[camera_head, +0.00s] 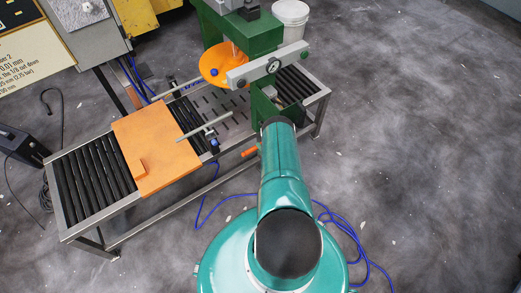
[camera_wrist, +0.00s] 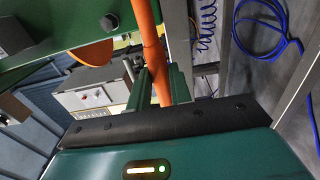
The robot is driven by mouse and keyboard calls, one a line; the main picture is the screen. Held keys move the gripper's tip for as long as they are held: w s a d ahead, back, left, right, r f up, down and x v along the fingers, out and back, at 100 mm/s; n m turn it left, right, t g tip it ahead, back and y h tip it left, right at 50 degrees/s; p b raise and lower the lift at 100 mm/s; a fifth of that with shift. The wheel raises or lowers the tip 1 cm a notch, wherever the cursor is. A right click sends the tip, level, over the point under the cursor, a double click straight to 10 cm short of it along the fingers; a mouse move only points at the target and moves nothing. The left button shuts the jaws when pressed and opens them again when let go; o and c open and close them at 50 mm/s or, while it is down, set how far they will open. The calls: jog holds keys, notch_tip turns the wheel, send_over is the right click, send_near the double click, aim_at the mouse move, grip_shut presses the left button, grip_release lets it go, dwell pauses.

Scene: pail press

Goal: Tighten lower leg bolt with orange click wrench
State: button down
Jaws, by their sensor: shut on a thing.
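The orange click wrench (camera_wrist: 150,40) shows in the wrist view as a long orange shaft running up out of the frame. My gripper (camera_wrist: 161,82) has its two green fingers shut on it. In the head view a short orange piece, apparently the wrench's handle end (camera_head: 249,152), sticks out left of my arm; my gripper is hidden there behind the arm. The green press (camera_head: 250,42) stands on the roller conveyor, with a green leg part (camera_head: 262,106) near my arm's end. The lower leg bolt and the wrench's working end cannot be made out.
An orange board (camera_head: 150,140) lies on the conveyor's rollers (camera_head: 88,182). A grey crossbar (camera_head: 268,65) and an orange disc (camera_head: 214,64) are on the press. A white pail (camera_head: 290,18) stands behind. Blue hose (camera_head: 345,235) loops over the floor; the right floor is clear.

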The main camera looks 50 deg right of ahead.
jog(key=shift+w, duration=0.25)
jog(key=shift+w+d, duration=0.15)
jog(key=shift+w, duration=0.2)
jog(key=shift+w+d, duration=0.15)
jog(key=shift+w, duration=0.5)
jog(key=shift+r, duration=0.1)
